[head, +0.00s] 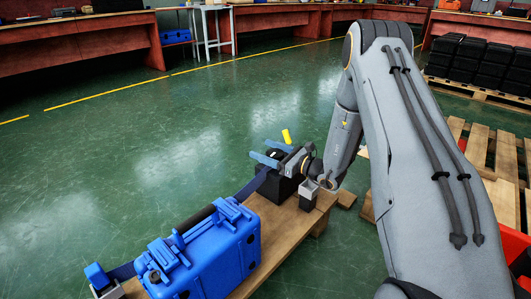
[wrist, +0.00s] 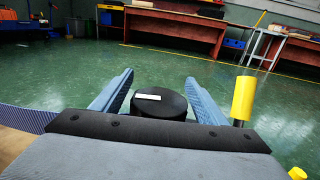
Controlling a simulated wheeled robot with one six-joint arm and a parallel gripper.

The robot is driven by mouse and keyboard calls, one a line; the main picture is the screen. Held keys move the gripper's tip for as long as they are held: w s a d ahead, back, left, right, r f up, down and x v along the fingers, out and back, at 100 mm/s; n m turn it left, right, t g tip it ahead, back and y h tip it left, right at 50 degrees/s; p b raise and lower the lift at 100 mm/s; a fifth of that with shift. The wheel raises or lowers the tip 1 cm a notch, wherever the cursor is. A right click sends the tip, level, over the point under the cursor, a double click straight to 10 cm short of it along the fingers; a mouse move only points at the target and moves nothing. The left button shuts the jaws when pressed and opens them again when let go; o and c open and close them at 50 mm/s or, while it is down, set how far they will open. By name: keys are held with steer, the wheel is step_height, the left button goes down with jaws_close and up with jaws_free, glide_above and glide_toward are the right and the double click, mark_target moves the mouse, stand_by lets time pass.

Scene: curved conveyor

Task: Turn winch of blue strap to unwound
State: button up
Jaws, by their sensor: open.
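The strap also enters at the left of the wrist view (wrist: 25,119). The winch's round black knob (wrist: 158,106) has a white mark on top. My gripper (wrist: 160,80) is open, with one blue finger on each side of the knob. I cannot tell whether the fingers touch it. In the head view my gripper (head: 265,155) is at the top of the winch block. A yellow cylinder (head: 286,136) stands close beside it.
The wooden board (head: 285,245) carries the case, with a blue end piece (head: 97,275) at the near left. Pallets (head: 485,145) and black stacked boxes (head: 465,60) are at the right. Open green floor (head: 160,130) lies beyond, with benches (head: 80,45) at the back.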

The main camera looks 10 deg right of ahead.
steer(key=c, duration=1)
stand_by(0.8)
steer(key=o, duration=1)
steer(key=shift+p+v, duration=1.75)
steer(key=shift+v, duration=2.2)
